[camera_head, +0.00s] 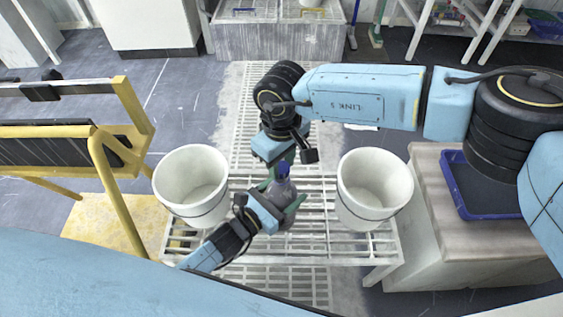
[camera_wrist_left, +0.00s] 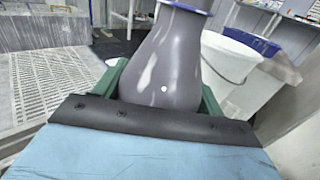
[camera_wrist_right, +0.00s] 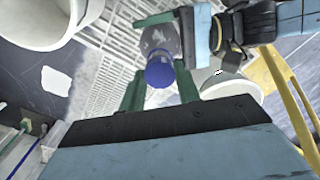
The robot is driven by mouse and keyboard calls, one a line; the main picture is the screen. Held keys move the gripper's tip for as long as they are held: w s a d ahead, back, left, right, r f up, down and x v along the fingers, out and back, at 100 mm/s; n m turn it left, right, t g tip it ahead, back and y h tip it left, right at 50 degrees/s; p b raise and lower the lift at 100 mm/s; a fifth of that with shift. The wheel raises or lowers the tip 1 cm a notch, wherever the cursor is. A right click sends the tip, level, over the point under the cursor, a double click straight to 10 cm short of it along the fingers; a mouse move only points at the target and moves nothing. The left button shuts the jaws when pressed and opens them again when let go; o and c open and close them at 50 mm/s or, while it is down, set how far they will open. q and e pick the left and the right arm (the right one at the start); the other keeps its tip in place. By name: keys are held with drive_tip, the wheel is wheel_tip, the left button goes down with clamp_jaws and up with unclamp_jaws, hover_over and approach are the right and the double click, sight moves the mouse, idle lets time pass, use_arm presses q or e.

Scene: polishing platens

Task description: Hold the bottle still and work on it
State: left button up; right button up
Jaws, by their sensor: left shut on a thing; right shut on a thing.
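A grey bottle (camera_head: 281,192) with a blue cap (camera_head: 283,169) stands upright on the white slatted table (camera_head: 318,188), between two white buckets. My left gripper (camera_head: 280,208) is shut around the bottle's body from the left front. In the left wrist view the grey body (camera_wrist_left: 168,65) fills the space between the green fingers. My right gripper (camera_head: 282,164) comes down from above and is shut at the blue cap. In the right wrist view the cap (camera_wrist_right: 160,72) lies between its green fingers. The finger contact on the cap is partly hidden in the head view.
A white bucket (camera_head: 191,181) stands close on the left and another (camera_head: 374,186) on the right. A yellow frame (camera_head: 105,185) is at the left. A blue tray (camera_head: 478,193) lies on a cabinet at the right. The slatted surface behind the bottle is mostly clear.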

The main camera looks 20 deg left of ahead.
sight(281, 167)
drive_tip(key=shift+r, duration=2)
use_arm(q)
drive_tip(key=o, duration=1.9)
drive_tip(key=shift+o, duration=0.2)
